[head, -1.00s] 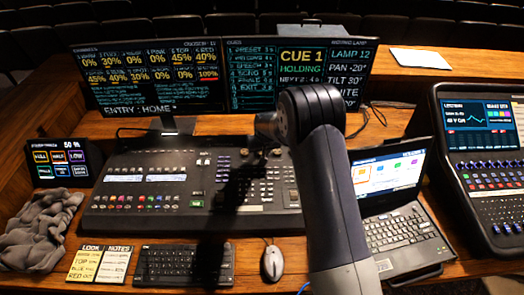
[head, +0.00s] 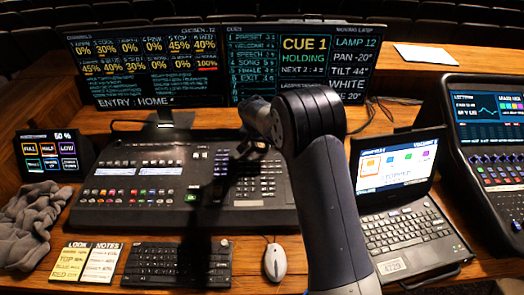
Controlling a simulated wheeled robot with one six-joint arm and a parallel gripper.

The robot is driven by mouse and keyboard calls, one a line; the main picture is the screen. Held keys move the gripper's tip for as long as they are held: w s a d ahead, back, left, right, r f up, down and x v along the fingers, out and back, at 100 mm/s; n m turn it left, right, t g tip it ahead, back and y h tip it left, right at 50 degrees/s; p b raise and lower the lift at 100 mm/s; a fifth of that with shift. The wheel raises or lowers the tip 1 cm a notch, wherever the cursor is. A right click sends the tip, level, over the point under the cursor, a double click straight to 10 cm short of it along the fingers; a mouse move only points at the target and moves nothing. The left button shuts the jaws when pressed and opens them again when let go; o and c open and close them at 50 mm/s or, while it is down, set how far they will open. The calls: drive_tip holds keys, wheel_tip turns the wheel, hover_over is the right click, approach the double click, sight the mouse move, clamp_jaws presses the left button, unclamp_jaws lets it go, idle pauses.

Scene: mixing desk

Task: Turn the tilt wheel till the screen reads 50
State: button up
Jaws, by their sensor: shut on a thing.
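The screen (head: 301,62) at the back shows CUE 1 HOLDING, and its lamp column reads LAMP 12, PAN -20, TILT 44, WHITE. My gripper (head: 250,152) is small and dark in the head view, pointing down at the upper right part of the mixing desk (head: 140,215). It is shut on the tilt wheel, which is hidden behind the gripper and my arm. The fingertips are hard to make out against the dark panel.
An open laptop (head: 405,230) stands right of my arm, with a second console (head: 490,150) beyond it. A keyboard (head: 178,265), a mouse (head: 275,262) and note cards (head: 88,262) lie in front. A grey cloth (head: 32,225) and small display (head: 52,155) are at left.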

drive_tip(key=shift+a+m+h+b, duration=0.15)
drive_tip(key=shift+m+h+b, duration=0.15)
drive_tip(key=shift+m+b, duration=0.6)
drive_tip(key=shift+m, duration=0.3)
drive_tip(key=o, duration=1)
drive_tip(key=v, duration=0.7)
drive_tip(key=b+v, duration=0.1)
drive_tip(key=v, duration=0.2)
drive_tip(key=shift+w+a+r, duration=0.1)
drive_tip(key=shift+a+r, duration=0.05)
drive_tip(key=shift+r, duration=0.3)
